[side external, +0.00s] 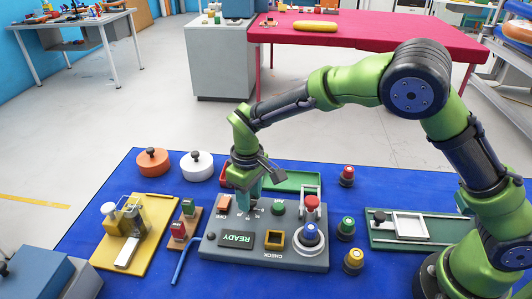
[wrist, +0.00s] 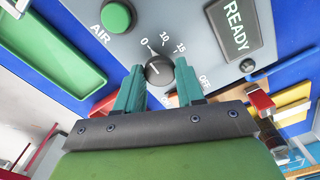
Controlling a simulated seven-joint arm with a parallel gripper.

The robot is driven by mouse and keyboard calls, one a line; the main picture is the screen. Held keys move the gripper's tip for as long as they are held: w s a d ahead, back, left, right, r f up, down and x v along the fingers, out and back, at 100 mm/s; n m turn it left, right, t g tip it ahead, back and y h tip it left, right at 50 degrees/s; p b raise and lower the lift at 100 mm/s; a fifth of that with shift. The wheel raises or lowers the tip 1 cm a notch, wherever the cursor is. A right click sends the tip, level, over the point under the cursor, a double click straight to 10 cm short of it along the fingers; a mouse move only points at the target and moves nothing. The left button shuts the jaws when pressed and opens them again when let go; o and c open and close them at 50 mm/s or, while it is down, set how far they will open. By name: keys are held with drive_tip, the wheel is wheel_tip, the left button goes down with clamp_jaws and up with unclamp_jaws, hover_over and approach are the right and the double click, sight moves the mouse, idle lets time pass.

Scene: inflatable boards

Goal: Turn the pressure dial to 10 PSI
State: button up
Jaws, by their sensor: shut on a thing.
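A green tray (side external: 290,181) lies behind. Loose knobs (side external: 346,228) stand to the right and a yellow board (side external: 145,250) lies left.

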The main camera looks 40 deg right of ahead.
drive_tip(key=m, duration=0.4)
drive_tip(key=shift+m, duration=2.2)
drive_tip(key=o, duration=1)
drive_tip(key=shift+o, duration=0.2)
wheel_tip(320, 180, up, 17)
drive_tip(key=shift+w, duration=0.1)
